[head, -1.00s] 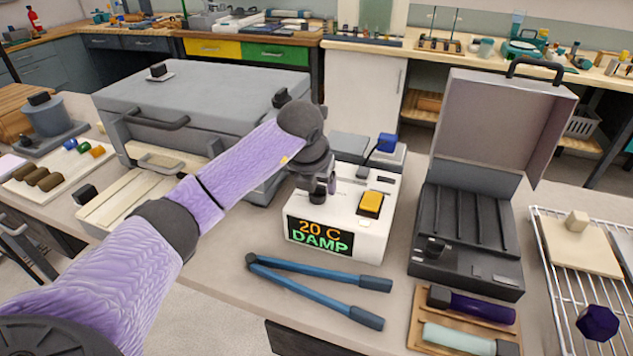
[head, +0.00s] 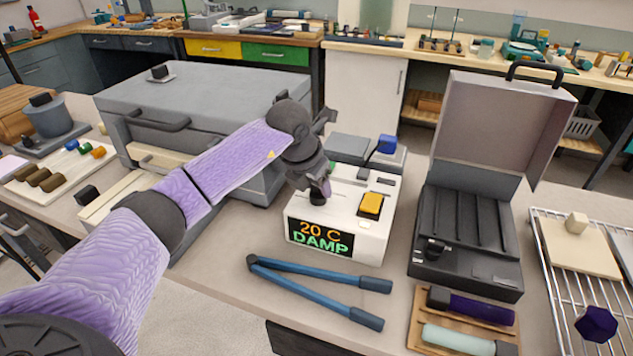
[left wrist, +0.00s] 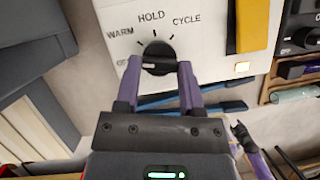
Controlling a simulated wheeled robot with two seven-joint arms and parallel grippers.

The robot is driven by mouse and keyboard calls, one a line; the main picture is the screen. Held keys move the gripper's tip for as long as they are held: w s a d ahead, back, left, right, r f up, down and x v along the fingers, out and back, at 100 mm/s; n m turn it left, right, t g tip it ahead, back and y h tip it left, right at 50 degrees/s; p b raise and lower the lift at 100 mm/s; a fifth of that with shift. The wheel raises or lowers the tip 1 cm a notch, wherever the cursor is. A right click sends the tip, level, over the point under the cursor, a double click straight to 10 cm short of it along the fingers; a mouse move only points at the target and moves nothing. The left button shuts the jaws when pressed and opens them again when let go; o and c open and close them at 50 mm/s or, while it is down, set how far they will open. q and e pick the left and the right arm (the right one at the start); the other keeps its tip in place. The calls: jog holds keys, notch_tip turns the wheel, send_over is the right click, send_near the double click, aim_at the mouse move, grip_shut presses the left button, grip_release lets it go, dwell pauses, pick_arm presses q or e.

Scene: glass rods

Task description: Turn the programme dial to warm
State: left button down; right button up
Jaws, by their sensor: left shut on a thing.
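The programme dial (left wrist: 158,58) is a black knob on the white control box (head: 345,205). In the left wrist view its panel reads WARM, HOLD and CYCLE, with a partly hidden OFF label at the left. The dial's white mark points left, toward OFF. My left gripper (left wrist: 158,82) is shut on the dial, one purple finger on each side. In the head view the left gripper (head: 320,190) comes down onto the box top and hides the dial. The display (head: 320,237) reads 20 C DAMP. Part of what looks like my right arm shows small at the lower right of the wrist view.
A yellow rocker (head: 370,205) sits on the box right of the dial. Blue-handled tongs (head: 320,290) lie in front. A grey press (head: 205,95) stands left and behind; an open dark case (head: 465,240) stands right. Bare bench lies between box and case.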

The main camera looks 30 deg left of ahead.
pick_arm(q)
jog(key=m+h, duration=0.1)
jog(key=m, duration=0.1)
jog(key=m+h, duration=0.1)
jog(key=m, duration=0.2)
jog(key=shift+a, duration=0.2)
jog(key=shift+w+r+m, duration=0.1)
jog(key=shift+m, duration=0.2)
jog(key=shift+c, duration=1)
grip_release()
jog(key=p+v, duration=0.2)
jog(key=v, duration=0.8)
jog(key=shift+w, duration=0.2)
